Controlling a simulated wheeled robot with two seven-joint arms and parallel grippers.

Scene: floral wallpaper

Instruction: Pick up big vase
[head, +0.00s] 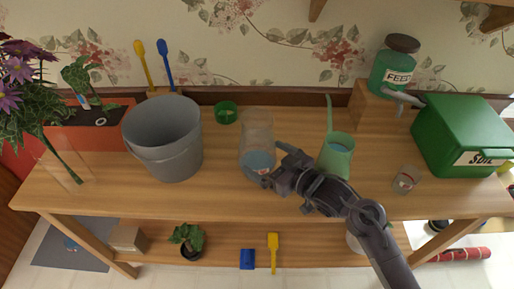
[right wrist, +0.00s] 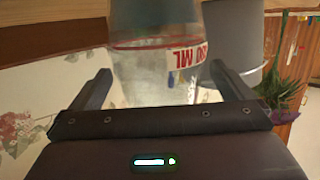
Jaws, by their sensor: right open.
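A clear glass vase (head: 257,128) with bluish contents low down stands on the wooden table, right of the grey bucket. In the right wrist view a clear vessel (right wrist: 155,65) with a red-and-white label ending in "ML" sits between my fingers; it appears to be this vase. My right gripper (head: 265,162) is open at the vase's front right side, low on its body. It also shows in the right wrist view (right wrist: 165,88), with a finger on each side of the vessel; contact cannot be told. My left gripper is not in view.
Close by are a grey bucket (head: 163,145), a green watering can (head: 337,157) and a green ring-shaped item (head: 226,112). A small labelled glass (head: 407,180) and a green soil box (head: 462,135) stand right. Purple flowers (head: 15,80) rise at left.

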